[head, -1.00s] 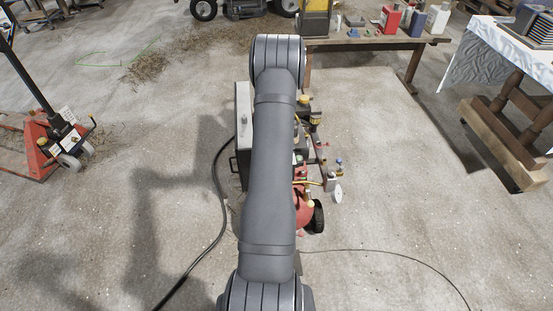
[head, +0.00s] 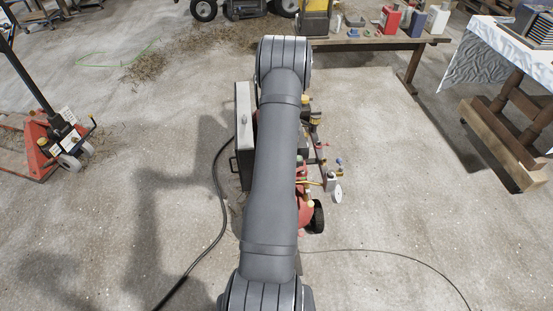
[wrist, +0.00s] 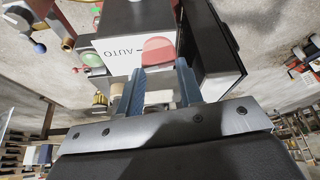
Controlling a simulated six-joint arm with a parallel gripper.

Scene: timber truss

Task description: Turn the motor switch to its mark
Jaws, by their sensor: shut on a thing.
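In the wrist view the blue fingers of my gripper (wrist: 159,78) reach to a white panel face marked AUTO (wrist: 112,57) with a short dark line beside the word. A red rounded knob, the motor switch (wrist: 158,49), shows at the fingertips, and my gripper is shut on it. How far the knob is turned from its mark is hard to tell. In the head view my arm hides my gripper and the switch; a grey box (head: 243,125) shows beside the arm.
A red tank (head: 304,212) with a black wheel, brass fittings and a gauge (head: 338,194) stands right of my arm. A black hose (head: 220,190) lies on the floor to the left. A pallet jack (head: 55,140) and a workbench (head: 370,40) stand farther off.

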